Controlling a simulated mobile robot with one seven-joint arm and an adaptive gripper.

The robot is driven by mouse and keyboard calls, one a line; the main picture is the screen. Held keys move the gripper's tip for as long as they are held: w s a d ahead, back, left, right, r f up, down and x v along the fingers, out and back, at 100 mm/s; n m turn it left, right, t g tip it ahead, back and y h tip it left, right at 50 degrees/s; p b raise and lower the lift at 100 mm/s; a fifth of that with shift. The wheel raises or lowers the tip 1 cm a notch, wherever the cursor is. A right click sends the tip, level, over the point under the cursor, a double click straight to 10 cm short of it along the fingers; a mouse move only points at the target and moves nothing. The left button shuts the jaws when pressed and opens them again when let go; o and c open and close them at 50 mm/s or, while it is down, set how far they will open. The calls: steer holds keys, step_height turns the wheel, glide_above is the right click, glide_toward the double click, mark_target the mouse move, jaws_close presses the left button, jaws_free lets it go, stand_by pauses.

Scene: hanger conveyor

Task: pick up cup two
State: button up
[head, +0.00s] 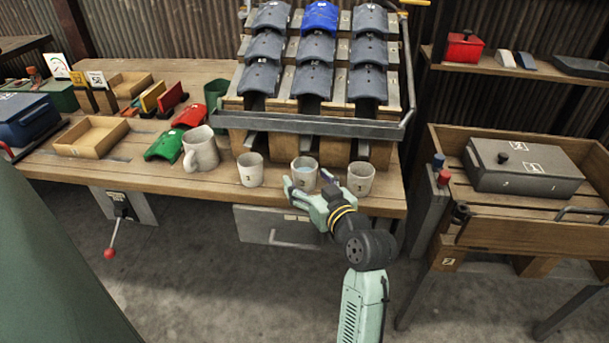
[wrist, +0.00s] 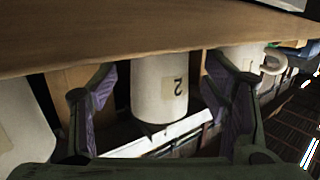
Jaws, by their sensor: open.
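Cup two (head: 304,169) is a white cup with a dark "2" and a bluish inside. It stands upright near the front edge of the workbench, in the middle of a row of three. In the wrist view, which looks upside down, cup two (wrist: 160,90) shows between the two fingers with its "2" facing me. My gripper (head: 307,187) is open and empty in front of cup two, one finger to each side. The gripper's purple-padded fingers (wrist: 160,105) show a gap on both sides of the cup. I cannot tell how deep the cup sits between them.
Cup one (head: 250,170) stands left of cup two and cup three (head: 361,180) close to its right. A larger white mug (head: 200,150) is further left. A sloped rack of grey pieces (head: 408,75) rises behind. The workbench (head: 225,183) edge is just in front.

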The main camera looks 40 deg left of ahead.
steer(key=shift+c, duration=0.3)
steer(key=c, duration=1.3)
steer(key=shift+o, duration=0.2)
